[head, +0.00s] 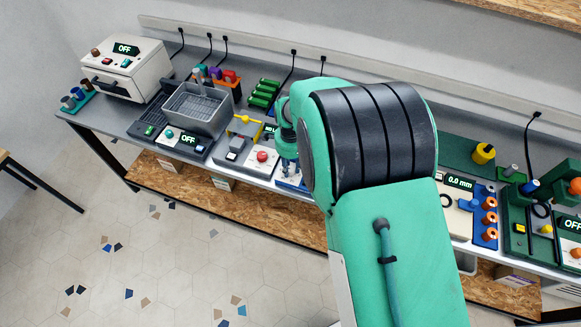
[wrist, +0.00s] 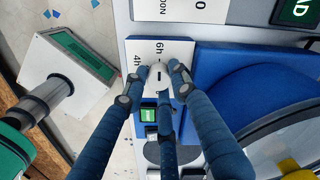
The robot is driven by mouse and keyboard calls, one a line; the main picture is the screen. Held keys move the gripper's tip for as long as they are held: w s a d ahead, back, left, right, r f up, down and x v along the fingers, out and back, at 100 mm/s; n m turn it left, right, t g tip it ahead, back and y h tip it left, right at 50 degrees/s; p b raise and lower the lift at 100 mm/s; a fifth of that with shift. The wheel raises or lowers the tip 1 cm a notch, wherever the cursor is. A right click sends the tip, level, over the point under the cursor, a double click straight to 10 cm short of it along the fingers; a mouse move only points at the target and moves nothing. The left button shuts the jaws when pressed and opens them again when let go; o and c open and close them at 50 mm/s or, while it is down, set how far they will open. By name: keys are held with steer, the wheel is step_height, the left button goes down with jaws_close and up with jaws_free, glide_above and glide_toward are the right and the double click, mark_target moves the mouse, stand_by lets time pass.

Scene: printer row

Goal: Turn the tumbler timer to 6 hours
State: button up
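The tumbler timer's small pale knob (wrist: 158,73) is in the upper middle of the wrist view, on a white dial plate (wrist: 175,48). The label 6h is printed just above the knob and 4h to its left. A dark mark shows on the knob, too small to read its exact direction. My gripper (wrist: 160,80) has its dark blue fingers closed in around the knob, tips seemingly touching it on both sides. In the head view my gripper (head: 288,160) is over a blue and white device, and my arm hides most of it.
A green lit switch (wrist: 149,113) sits just below the knob. A blue round part (wrist: 260,90) lies to the right, and a dark display (wrist: 298,10) is at the top right. In the head view, a grey basket (head: 198,108) and a white oven-like box (head: 127,70) stand to the left.

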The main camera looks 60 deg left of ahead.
mark_target(291, 168)
steer(key=shift+o, duration=1.1)
step_height(291, 168, up, 12)
stand_by(0.5)
